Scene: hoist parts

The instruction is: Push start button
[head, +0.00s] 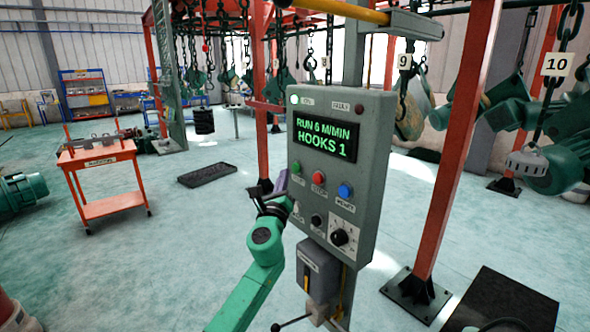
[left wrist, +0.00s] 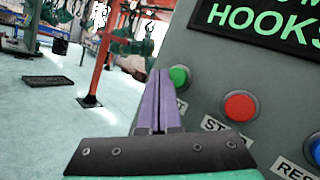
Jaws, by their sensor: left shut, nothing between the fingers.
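The grey control panel (head: 340,185) stands upright in the middle of the head view. Its green start button (head: 297,169) is at the left of the button row, beside a red stop button (head: 319,177) and a blue reset button (head: 345,191). My left gripper (head: 283,188) is at the panel's left edge, just below the green button. In the left wrist view my purple fingers (left wrist: 159,100) are shut together and empty. Their tips are just left of the green button (left wrist: 180,76) and overlap its edge; I cannot tell whether they touch it. My right gripper is not in view.
The screen (head: 326,139) reads "RUN 6 M/MIN HOOKS 1". Below the buttons are a black dial (head: 340,237) and small switches. A red post (head: 455,150) stands right of the panel. An orange cart (head: 100,180) stands left. Several chains and hooks hang behind.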

